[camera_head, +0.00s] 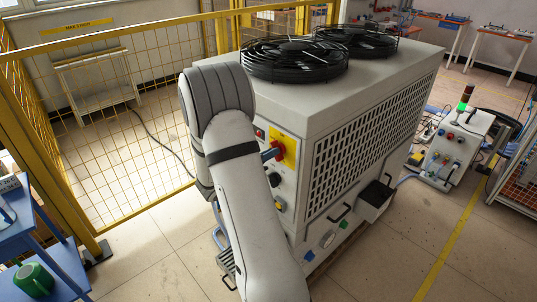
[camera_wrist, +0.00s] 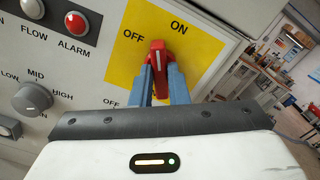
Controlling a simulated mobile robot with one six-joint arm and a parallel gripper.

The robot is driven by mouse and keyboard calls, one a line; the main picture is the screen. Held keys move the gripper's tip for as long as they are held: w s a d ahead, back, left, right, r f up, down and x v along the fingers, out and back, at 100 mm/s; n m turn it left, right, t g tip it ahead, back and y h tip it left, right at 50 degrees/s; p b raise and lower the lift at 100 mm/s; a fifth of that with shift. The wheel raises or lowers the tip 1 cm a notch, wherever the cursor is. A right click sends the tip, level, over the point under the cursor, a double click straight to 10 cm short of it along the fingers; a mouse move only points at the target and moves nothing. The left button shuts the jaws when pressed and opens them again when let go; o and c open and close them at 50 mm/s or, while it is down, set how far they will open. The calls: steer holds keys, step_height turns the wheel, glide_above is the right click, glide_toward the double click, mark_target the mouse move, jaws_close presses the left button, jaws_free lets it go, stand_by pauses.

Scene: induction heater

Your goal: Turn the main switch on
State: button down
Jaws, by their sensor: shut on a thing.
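The main switch is a red handle (camera_wrist: 158,50) on a yellow plate (camera_wrist: 198,52) on the front panel of a light grey machine. In the head view the red handle (camera_head: 269,155) and yellow plate (camera_head: 290,149) show beside my arm, which hides most of the gripper.
A grey selector knob (camera_wrist: 32,99) and a red alarm lamp (camera_wrist: 76,23) sit left of the plate. The machine (camera_head: 390,62) carries two black fans on top. A yellow mesh fence (camera_head: 130,120) stands to the left. A blue shelf (camera_head: 45,250) is at lower left.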

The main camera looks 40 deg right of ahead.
steer(key=m+b, duration=0.4)
steer(key=b, duration=0.1)
steer(key=m+b, duration=0.2)
steer(key=shift+s+d, duration=0.1)
steer(key=shift+d, duration=0.15)
steer(key=shift+r, duration=0.15)
stand_by(0.3)
steer(key=c, duration=1.6)
jaws_free()
steer(key=shift+d, duration=0.1)
steer(key=shift+o, duration=1)
steer(key=a+b, duration=0.1)
steer(key=a, duration=0.7)
steer(key=shift+s, duration=0.3)
